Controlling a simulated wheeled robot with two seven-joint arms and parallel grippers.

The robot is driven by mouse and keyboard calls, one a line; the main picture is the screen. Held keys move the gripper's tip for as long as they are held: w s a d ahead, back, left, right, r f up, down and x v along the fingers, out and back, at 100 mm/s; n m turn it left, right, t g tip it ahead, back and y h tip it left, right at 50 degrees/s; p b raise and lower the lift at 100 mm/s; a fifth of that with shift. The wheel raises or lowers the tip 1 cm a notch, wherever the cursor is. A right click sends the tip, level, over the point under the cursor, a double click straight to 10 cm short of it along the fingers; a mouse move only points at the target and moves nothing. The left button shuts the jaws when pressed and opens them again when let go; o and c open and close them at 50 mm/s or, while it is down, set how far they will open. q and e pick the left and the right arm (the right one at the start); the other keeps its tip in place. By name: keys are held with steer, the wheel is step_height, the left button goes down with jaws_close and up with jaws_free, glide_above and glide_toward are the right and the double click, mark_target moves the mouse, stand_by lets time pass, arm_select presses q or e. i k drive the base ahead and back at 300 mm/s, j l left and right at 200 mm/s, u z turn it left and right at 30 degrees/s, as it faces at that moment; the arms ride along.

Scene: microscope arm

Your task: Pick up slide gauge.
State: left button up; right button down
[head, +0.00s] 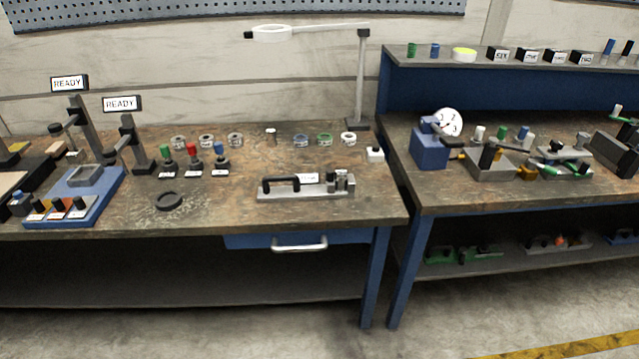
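A flat grey metal device (300,193) with a black bar handle, a small white label and upright metal blocks at its right end lies near the front right of the wooden workbench (225,200). It looks most like the slide gauge, but its label is too small to read. It lies flat, with nothing touching it from above. Neither of my grippers shows in the head view.
A black ring (169,201) lies left of the device. Several small knobs and labelled rings stand behind it. A magnifier lamp (362,80) rises at the back. A blue fixture (75,192) stands left. A second bench (520,195) with a dial gauge (447,122) stands right.

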mark_target(298, 192)
steer(key=i, duration=1.5)
